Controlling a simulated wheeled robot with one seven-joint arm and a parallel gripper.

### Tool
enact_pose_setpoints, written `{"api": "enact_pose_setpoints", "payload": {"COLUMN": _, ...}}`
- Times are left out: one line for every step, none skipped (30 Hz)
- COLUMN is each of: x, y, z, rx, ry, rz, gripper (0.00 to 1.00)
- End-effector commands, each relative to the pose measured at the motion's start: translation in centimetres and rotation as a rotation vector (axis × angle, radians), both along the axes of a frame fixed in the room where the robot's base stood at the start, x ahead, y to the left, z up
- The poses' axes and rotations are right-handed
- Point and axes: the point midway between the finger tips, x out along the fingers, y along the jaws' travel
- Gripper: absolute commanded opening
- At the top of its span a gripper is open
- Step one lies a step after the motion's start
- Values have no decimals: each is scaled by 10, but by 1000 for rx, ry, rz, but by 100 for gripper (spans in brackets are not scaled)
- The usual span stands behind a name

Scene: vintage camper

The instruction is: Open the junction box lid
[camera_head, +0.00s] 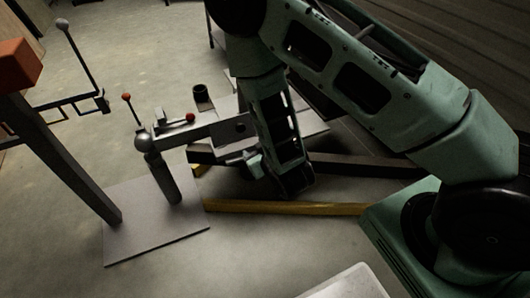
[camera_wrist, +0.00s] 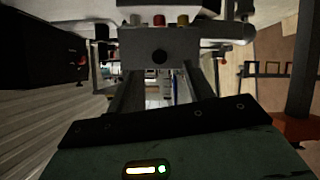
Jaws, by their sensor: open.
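A grey box-like body (camera_wrist: 138,53) with a dark round spot on its front stands straight ahead in the wrist view; it appears to be the junction box. Small white, red and yellow knobs sit along its top. I cannot make out a lid edge or whether a lid is open. My gripper (camera_wrist: 161,78) is open, its two dark fingers apart and pointing toward the lower part of this box. Nothing shows clearly between them, and I cannot tell whether they touch it. In the head view my arm hides part of the grey assembly (camera_head: 222,132), and the fingertips are hard to make out.
A post with a red-balled lever (camera_head: 163,180) stands on a flat grey plate (camera_head: 160,236) left of my arm. An orange-topped slanted post (camera_head: 62,160) is at far left. A yellow bar (camera_head: 285,208) lies low ahead. A dark box (camera_wrist: 40,60) is at left in the wrist view.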

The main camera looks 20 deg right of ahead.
Motion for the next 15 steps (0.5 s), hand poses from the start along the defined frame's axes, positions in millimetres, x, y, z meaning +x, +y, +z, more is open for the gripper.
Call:
{"api": "enact_pose_setpoints", "payload": {"x": -11, "y": 1, "z": 7, "rx": -1, "ry": 2, "rz": 2, "gripper": 52}}
{"api": "enact_pose_setpoints", "payload": {"x": -16, "y": 1, "z": 9, "rx": -1, "ry": 2, "rz": 2, "gripper": 52}}
{"api": "enact_pose_setpoints", "payload": {"x": -22, "y": 1, "z": 13, "rx": -1, "ry": 1, "rz": 2, "gripper": 52}}
{"api": "enact_pose_setpoints", "payload": {"x": -27, "y": 1, "z": 15, "rx": -1, "ry": 1, "rz": 2, "gripper": 52}}
{"api": "enact_pose_setpoints", "payload": {"x": -31, "y": 0, "z": 18, "rx": -1, "ry": 2, "rz": 2, "gripper": 52}}
{"api": "enact_pose_setpoints", "payload": {"x": -36, "y": 1, "z": 22, "rx": -1, "ry": 2, "rz": 1, "gripper": 52}}
{"api": "enact_pose_setpoints", "payload": {"x": -39, "y": 1, "z": 23, "rx": -1, "ry": 2, "rz": 2, "gripper": 52}}
{"api": "enact_pose_setpoints", "payload": {"x": -42, "y": 1, "z": 24, "rx": -1, "ry": 2, "rz": 2, "gripper": 52}}
{"api": "enact_pose_setpoints", "payload": {"x": -45, "y": 1, "z": 26, "rx": -1, "ry": 1, "rz": 2, "gripper": 52}}
{"api": "enact_pose_setpoints", "payload": {"x": -47, "y": 1, "z": 26, "rx": -1, "ry": 1, "rz": 2, "gripper": 52}}
{"api": "enact_pose_setpoints", "payload": {"x": -48, "y": 0, "z": 27, "rx": -1, "ry": 1, "rz": 1, "gripper": 52}}
{"api": "enact_pose_setpoints", "payload": {"x": -50, "y": 0, "z": 28, "rx": -1, "ry": 1, "rz": 1, "gripper": 52}}
{"api": "enact_pose_setpoints", "payload": {"x": -51, "y": 0, "z": 28, "rx": -1, "ry": 0, "rz": 0, "gripper": 52}}
{"api": "enact_pose_setpoints", "payload": {"x": -51, "y": 0, "z": 28, "rx": -1, "ry": 0, "rz": 0, "gripper": 52}}
{"api": "enact_pose_setpoints", "payload": {"x": -51, "y": 0, "z": 28, "rx": 0, "ry": 0, "rz": 0, "gripper": 52}}
